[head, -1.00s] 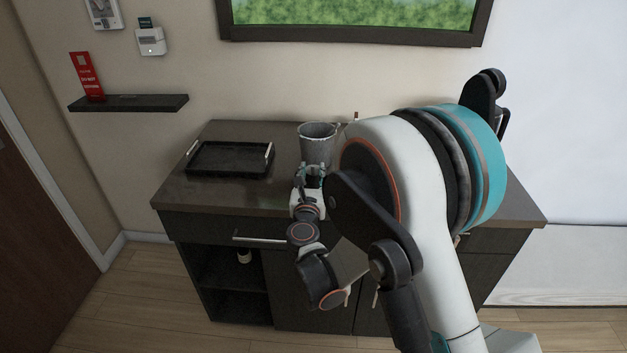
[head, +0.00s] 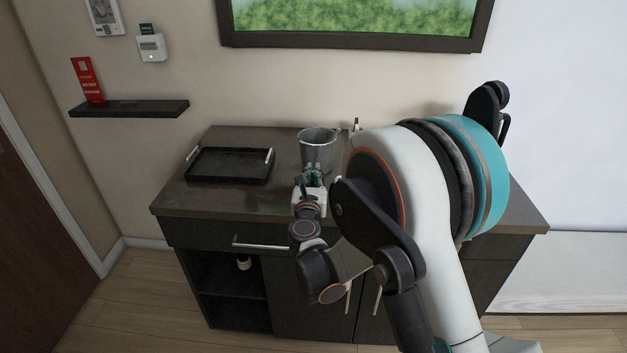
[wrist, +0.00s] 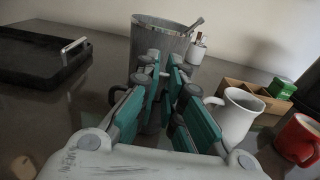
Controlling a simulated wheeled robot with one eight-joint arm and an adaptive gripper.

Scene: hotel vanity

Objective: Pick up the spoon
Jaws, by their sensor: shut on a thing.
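My gripper (head: 314,170) is over the vanity top, in front of the grey metal bucket. In the wrist view its teal-padded fingers (wrist: 165,62) point toward the bucket, with a narrow gap between them. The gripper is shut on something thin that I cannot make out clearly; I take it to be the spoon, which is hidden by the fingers. A dark mug (wrist: 117,97) shows partly below and behind the fingers, mostly covered by them.
A black tray (head: 230,178) lies left. Clear top lies between tray and gripper.

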